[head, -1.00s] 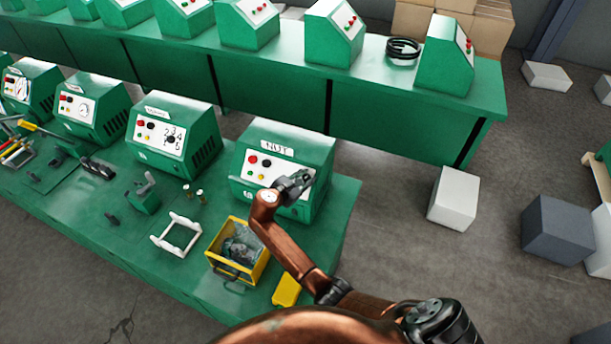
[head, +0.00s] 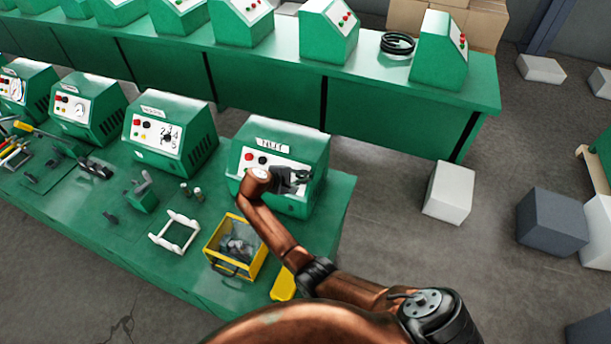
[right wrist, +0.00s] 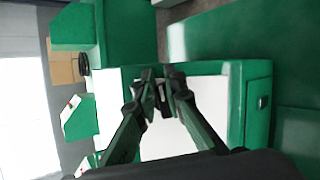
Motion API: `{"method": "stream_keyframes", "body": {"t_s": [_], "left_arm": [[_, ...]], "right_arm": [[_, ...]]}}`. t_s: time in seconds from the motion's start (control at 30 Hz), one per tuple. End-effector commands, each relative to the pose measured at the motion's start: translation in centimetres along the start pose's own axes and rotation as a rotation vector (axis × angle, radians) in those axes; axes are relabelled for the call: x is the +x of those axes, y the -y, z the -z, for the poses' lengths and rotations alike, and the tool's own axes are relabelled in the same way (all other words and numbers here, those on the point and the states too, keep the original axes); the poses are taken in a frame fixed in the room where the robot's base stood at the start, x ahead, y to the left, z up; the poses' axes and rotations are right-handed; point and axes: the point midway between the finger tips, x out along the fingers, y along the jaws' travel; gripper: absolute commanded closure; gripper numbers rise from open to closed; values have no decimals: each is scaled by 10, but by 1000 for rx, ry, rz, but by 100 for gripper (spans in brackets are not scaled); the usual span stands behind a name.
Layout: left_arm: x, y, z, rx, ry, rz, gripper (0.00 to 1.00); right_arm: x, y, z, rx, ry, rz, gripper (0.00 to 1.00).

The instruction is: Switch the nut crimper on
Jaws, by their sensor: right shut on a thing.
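The nut crimper (head: 312,150) is a green box with a sloped white panel and a "NUT" label, at the right end of the near bench. A red and a dark button (head: 257,159) show on its panel's left part. My right gripper (head: 302,179) is at the panel's right part and hides it there. In the right wrist view its fingertips (right wrist: 160,86) are closed around a small dark piece in front of the white panel (right wrist: 208,108). It looks like a switch or knob, mostly hidden by the fingers. My left gripper is in neither view.
A yellow-framed bin (head: 218,262), a white stand (head: 175,233) and a yellow object (head: 283,286) are on the near bench (head: 338,200). Other green crimpers (head: 170,130) stand to the left. A second bench (head: 400,115) is behind. Boxes (head: 449,192) lie on the floor at right.

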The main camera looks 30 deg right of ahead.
Motion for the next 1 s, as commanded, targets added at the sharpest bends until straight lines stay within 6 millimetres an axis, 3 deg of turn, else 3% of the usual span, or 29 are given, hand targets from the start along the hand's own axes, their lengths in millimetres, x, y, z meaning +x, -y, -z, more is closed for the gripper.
{"method": "stream_keyframes", "body": {"t_s": [0.03, 0.4, 0.97, 1.0], "left_arm": [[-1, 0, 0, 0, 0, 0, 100], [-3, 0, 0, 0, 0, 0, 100], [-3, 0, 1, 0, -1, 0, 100], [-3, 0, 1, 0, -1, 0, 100]], "right_arm": [[-4, 4, 8, 22, -22, 16, 100], [-5, 4, 8, 169, -24, 68, 100], [-6, 3, 9, 195, -26, 74, 100], [-6, 3, 9, 195, -26, 74, 87]]}}
